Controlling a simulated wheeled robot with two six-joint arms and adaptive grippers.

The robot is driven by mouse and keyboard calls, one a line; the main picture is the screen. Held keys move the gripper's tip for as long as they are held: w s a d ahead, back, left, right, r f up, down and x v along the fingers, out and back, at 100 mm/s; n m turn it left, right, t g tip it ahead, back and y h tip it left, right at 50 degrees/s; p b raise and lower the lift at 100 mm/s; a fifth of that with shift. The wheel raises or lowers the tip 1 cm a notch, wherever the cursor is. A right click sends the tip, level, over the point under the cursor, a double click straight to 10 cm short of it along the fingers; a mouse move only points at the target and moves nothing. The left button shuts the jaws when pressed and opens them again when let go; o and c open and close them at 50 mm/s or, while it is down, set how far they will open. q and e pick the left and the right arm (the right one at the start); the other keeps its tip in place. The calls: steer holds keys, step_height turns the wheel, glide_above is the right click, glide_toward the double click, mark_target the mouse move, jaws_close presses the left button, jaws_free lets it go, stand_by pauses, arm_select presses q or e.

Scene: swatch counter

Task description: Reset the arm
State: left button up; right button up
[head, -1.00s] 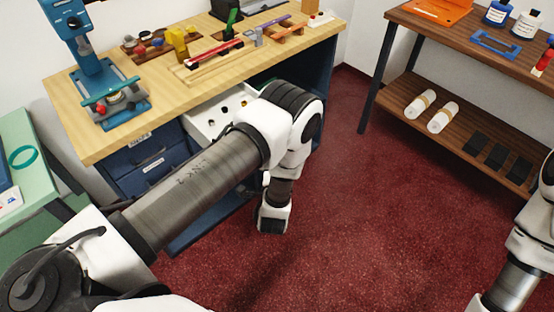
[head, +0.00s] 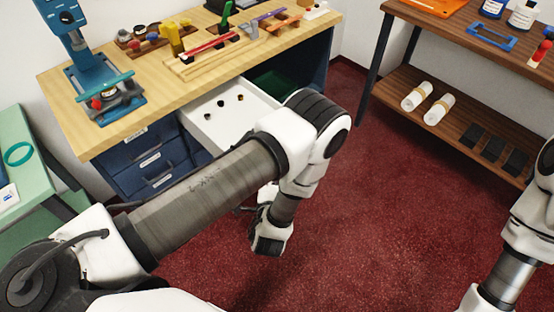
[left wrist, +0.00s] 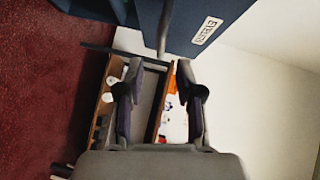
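My left arm reaches across the head view to an open white-lined drawer (head: 222,128) below the wooden counter. My left gripper is mostly hidden behind its own wrist there. In the left wrist view my left gripper (left wrist: 160,92) shows two dark fingers spread apart, with nothing between them. Beyond the fingertips are a blue drawer front with a white label (left wrist: 207,30) and a grey bar handle (left wrist: 165,30). I cannot tell if the fingers touch the handle, but a gap seems to show. My right arm is at the right edge of the head view; its gripper is out of frame.
The counter (head: 160,105) carries a blue press (head: 95,80), a wooden rack and several tools. Small dark pieces lie in the open drawer. A brown shelf (head: 465,125) with white rolls stands at right, a green table (head: 40,165) at left. Red carpet between is clear.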

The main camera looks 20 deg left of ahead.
arm_select(q)
steer(key=s+a+f+n+g+h, duration=0.2)
steer(key=s+a+f+n+g, duration=0.35)
steer(key=s+f+g, duration=0.2)
steer(key=s+d+n+g+h, duration=0.2)
steer(key=s+n+g+h, duration=0.2)
steer(key=s, duration=1.3)
steer(key=n+g, duration=0.2)
steer(key=g, duration=0.1)
steer(key=shift+s+d+n+g, duration=0.2)
steer(key=shift+n+g, duration=0.15)
steer(key=shift+f, duration=0.15)
steer(key=shift+a, duration=0.1)
